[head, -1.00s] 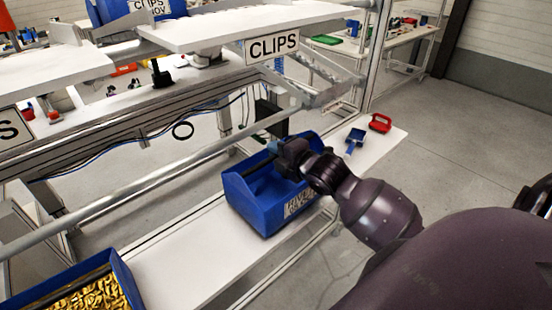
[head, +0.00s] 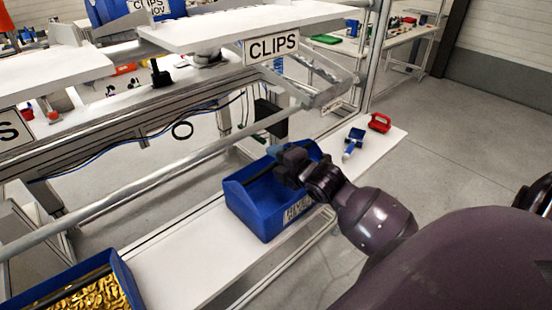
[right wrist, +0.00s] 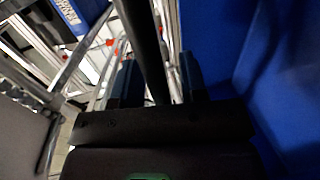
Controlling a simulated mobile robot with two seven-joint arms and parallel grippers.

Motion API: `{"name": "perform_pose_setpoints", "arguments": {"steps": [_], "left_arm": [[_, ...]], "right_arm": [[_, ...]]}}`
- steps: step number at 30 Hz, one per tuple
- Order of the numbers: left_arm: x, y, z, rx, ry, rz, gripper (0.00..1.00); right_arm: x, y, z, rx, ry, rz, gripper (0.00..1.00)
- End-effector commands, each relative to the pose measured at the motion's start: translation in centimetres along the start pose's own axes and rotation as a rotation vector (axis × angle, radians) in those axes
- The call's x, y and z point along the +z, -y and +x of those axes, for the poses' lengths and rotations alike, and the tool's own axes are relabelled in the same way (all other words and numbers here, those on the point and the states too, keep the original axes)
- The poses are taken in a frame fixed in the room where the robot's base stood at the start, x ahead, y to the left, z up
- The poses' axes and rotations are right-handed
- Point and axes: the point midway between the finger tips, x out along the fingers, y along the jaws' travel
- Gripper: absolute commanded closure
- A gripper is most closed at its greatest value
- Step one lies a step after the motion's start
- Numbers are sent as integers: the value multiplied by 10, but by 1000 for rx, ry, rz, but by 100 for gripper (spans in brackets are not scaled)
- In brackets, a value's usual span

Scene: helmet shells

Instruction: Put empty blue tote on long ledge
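The blue tote (head: 248,212) sits on the long white ledge (head: 182,262), its labelled end facing me. What shows of its inside is empty; my gripper hides part of it. My right gripper (head: 279,164) is at the tote's dark handle bar. In the right wrist view the bar (right wrist: 146,45) runs between the two fingers (right wrist: 158,85), with a gap beside it, so the gripper looks open around the bar. The tote's blue wall (right wrist: 285,85) fills the right side there. My left gripper is not in view.
Another blue tote (head: 127,285) with brass-coloured pieces stands at the near left end of the ledge. A blue scoop-like item (head: 355,137) and a red item (head: 380,123) lie at the far end. A rail and the CLIPS shelf (head: 270,48) stand behind. White ledge is bare between the totes.

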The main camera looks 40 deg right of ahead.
Motion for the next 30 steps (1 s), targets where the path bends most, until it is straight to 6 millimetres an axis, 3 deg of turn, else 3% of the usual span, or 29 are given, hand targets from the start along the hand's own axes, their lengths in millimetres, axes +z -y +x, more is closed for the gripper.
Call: {"name": "perform_pose_setpoints", "arguments": {"steps": [5, 21, 30], "left_arm": [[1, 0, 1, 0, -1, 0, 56], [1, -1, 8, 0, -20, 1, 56], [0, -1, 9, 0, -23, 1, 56]], "right_arm": [[0, 0, -12, 0, 0, -2, 61], [0, 0, -100, -1, -1, -2, 61], [0, -1, -120, 1, 0, -1, 61]]}}
